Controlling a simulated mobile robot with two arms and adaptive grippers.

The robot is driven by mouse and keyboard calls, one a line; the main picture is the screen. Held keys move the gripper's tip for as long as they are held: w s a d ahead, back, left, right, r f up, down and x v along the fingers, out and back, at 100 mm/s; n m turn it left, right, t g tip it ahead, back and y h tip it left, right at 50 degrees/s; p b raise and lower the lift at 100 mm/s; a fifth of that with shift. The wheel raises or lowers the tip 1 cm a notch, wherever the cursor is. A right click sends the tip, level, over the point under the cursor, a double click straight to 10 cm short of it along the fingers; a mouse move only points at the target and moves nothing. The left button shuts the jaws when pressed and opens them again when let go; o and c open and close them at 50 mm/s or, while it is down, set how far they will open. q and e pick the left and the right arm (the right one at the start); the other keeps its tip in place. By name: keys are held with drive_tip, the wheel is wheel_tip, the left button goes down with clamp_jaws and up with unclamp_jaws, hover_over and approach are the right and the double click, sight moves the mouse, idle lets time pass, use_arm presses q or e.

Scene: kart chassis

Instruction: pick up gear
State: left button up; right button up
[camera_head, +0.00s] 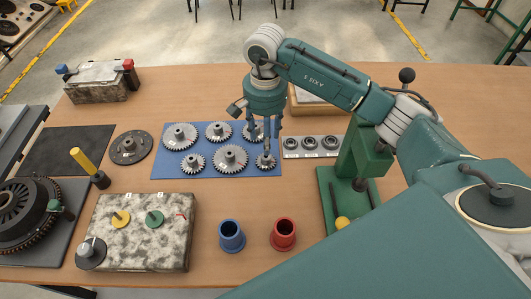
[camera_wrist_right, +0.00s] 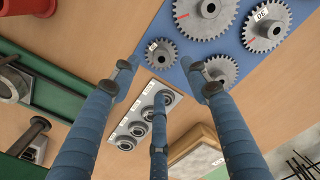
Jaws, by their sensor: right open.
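Several grey metal gears lie on a blue mat (camera_head: 160,170) in the middle of the table. They include a large gear (camera_head: 180,136), a large gear (camera_head: 231,158) and a small gear (camera_head: 193,162). My right gripper (camera_head: 265,146) points down over the mat's right end, open, with nothing between its fingers. Below it is a small gear (camera_head: 265,163), which also shows in the right wrist view (camera_wrist_right: 160,52), just beyond the fingertips. Another gear (camera_wrist_right: 220,72) is partly hidden by a finger. My left gripper is not in view.
A plate with several bearing rings (camera_head: 312,146) lies right of the mat. A green press (camera_head: 335,195) stands near my right arm. A blue cup (camera_head: 231,236) and a red cup (camera_head: 283,234) stand in front. A stone-patterned block (camera_head: 150,245) is at the front left.

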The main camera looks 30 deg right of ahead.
sight(266, 159)
drive_tip(key=shift+s+a+f, duration=0.1)
drive_tip(key=shift+s+f, duration=0.05)
drive_tip(key=shift+f, duration=0.5)
drive_tip(key=shift+s+a+f, duration=0.1)
drive_tip(key=shift+s+f, duration=0.05)
drive_tip(key=shift+f, duration=0.45)
drive_tip(key=shift+d+f+p, duration=0.1)
drive_tip(key=shift+f+p, duration=0.2)
drive_tip(key=shift+f, duration=0.05)
drive_tip(key=f, duration=0.1)
drive_tip(key=f+p, duration=0.1)
drive_tip(key=f, duration=0.1)
drive_tip(key=f+p, duration=0.1)
drive_tip(key=f, duration=0.1)
drive_tip(key=shift+w+d, duration=0.1)
drive_tip(key=shift+w, duration=0.2)
drive_tip(key=shift+f, duration=0.35)
drive_tip(key=shift+w+r, duration=0.1)
clamp_jaws()
